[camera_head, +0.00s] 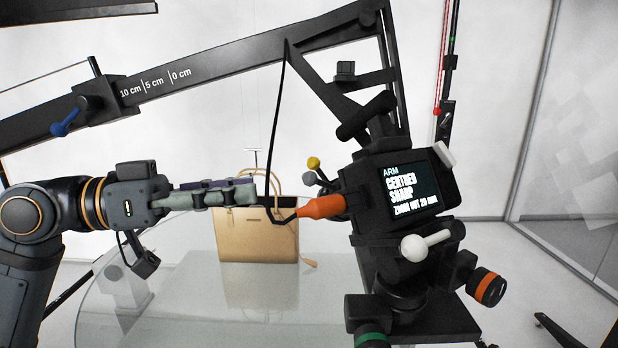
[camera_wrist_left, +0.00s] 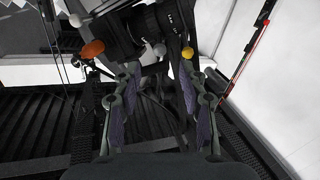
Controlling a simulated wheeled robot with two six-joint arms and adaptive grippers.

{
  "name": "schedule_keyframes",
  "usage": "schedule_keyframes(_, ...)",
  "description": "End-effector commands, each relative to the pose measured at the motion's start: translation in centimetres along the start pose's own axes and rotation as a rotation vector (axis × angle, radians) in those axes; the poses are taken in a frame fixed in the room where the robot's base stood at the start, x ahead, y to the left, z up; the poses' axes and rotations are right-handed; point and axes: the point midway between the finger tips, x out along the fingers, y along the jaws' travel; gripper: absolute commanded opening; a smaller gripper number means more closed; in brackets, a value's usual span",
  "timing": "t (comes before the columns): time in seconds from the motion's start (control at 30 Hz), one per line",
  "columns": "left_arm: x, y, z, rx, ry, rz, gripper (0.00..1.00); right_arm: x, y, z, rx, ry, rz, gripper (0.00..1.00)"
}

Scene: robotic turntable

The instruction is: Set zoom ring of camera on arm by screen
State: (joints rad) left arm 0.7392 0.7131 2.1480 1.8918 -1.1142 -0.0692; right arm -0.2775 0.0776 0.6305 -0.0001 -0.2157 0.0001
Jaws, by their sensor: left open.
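The black camera (camera_head: 368,192) sits on a head at the end of the arm (camera_head: 240,57). Its screen (camera_head: 410,188) reads "ARM", "CENTRED", "SHARP" and a small line that looks like "ZOOM OUT 20 mm". An orange cone-shaped grip (camera_head: 322,207) and a yellow ball knob (camera_head: 313,163) stick out on its left. The zoom ring is not clearly visible in the head view. My left gripper (camera_head: 255,190) is open and apart, left of the camera. In the left wrist view its spread fingers (camera_wrist_left: 160,75) have nothing between them, with the dark camera body (camera_wrist_left: 140,28) beyond.
A tan handbag (camera_head: 256,235) stands on the round glass table (camera_head: 180,310) below my gripper. A black cable hangs from the arm to the orange grip. A red-striped pole stands behind.

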Motion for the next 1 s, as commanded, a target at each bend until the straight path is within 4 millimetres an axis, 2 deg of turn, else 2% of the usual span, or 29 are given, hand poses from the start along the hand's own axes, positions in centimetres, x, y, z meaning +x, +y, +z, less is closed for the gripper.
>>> schedule_keyframes(0.03, 0.4, 0.1, -0.3, -0.001, 0.002, 0.005, 0.42, -0.7, 0.0, 1.9, -0.001, -0.032, 0.0, 0.58)
schedule_keyframes(0.1, 1.1, 0.2, -0.5, -0.002, 0.003, 0.007, 0.42, -1.6, 0.0, 4.1, -0.003, -0.067, -0.001, 0.58)
schedule_keyframes(0.2, 2.5, 0.3, -0.8, -0.006, 0.006, 0.007, 0.42, -3.0, 0.1, 5.8, -0.004, -0.094, -0.001, 0.58)
schedule_keyframes(0.27, 3.4, 0.2, -0.6, -0.004, 0.006, 0.007, 0.42, -3.5, 0.2, 5.7, -0.004, -0.091, -0.001, 0.58)
schedule_keyframes(0.5, 6.7, 0.2, -0.5, -0.004, 0.007, 0.006, 0.42, -5.0, 0.5, -0.3, -0.001, -0.003, 0.002, 0.58)
schedule_keyframes(0.57, 7.5, 0.2, -0.5, -0.006, 0.006, 0.004, 0.42, -5.3, 0.6, -0.9, -0.001, 0.004, 0.002, 0.58)
schedule_keyframes(0.67, 8.6, 0.1, -0.4, -0.005, 0.005, 0.003, 0.42, -5.8, 0.7, -0.4, -0.001, -0.006, 0.003, 0.58)
schedule_keyframes(0.87, 10.0, 0.0, -0.1, -0.003, 0.002, 0.0, 0.42, -6.4, 0.7, 2.7, -0.004, -0.054, 0.002, 0.58)
schedule_keyframes(1.0, 10.2, 0.0, 0.0, -0.002, 0.0, -0.001, 0.42, -6.5, 0.7, 2.9, -0.004, -0.057, 0.002, 0.58)
